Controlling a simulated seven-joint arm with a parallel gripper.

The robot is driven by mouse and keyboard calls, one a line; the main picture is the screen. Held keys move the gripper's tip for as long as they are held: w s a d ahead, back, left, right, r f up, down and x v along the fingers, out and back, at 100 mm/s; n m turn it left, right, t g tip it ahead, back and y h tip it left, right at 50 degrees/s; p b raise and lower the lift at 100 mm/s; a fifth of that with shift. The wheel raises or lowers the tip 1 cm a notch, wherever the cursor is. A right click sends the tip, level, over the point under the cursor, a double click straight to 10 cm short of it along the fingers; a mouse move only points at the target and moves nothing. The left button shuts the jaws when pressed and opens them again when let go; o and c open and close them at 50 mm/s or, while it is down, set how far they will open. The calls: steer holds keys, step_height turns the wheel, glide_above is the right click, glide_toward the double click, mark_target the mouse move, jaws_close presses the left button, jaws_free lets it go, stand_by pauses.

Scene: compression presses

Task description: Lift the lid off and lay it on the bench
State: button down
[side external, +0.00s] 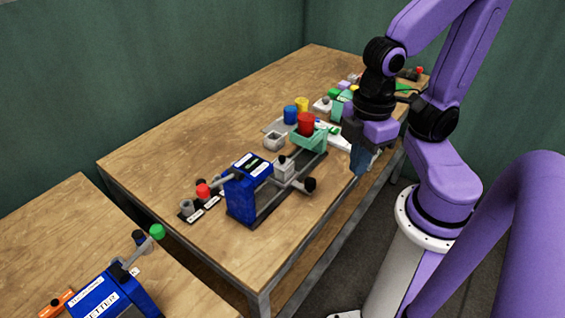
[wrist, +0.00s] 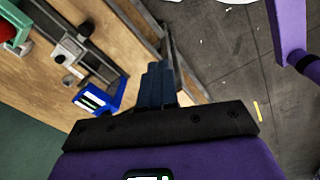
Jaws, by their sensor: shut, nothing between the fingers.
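My gripper (side external: 361,158) points down at the bench's right edge, to the right of the blue press (side external: 248,188). Its blue fingers are shut together and empty; they also show in the wrist view (wrist: 158,84). A red cylinder (side external: 306,123) sits on a green holder (side external: 311,139) at the far end of the press rail, to the left of my gripper and apart from it. The red cylinder (wrist: 6,30) is cut by the edge in the wrist view. I cannot tell which piece is the lid. The wooden bench (side external: 190,130) has clear surface at its left.
A small grey open box (side external: 274,140), a blue cylinder (side external: 290,115) and a yellow cylinder (side external: 301,104) stand behind the press. A second blue press (side external: 110,295) is on the nearer bench. Floor lies below my fingers' right side.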

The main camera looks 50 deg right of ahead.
steer(key=c, duration=0.9)
jaws_free()
